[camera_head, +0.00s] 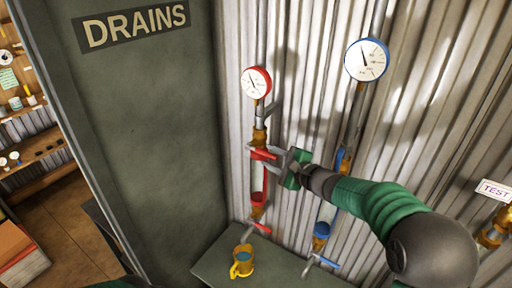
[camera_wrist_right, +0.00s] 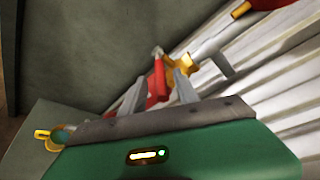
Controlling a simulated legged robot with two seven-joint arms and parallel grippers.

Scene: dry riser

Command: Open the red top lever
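The red top lever (camera_head: 263,154) sits on the left pipe, below a brass fitting and the red-rimmed gauge. My right gripper (camera_head: 273,160) is at the lever, coming from the right, and its fingers partly cover that part of the pipe. In the wrist view, the two grey fingers (camera_wrist_right: 161,82) stand apart with a red part (camera_wrist_right: 157,80) between them. A gap shows on the left finger's side; whether the right finger touches the red part I cannot tell. My left gripper is not in view.
A lower red lever (camera_head: 262,227) is under the red tube (camera_head: 258,185). To the right stands a blue pipe with a blue-rimmed gauge (camera_head: 367,60) and blue levers. A yellow mug (camera_head: 242,264) stands on the ledge below. A grey-green DRAINS panel (camera_head: 150,130) is left.

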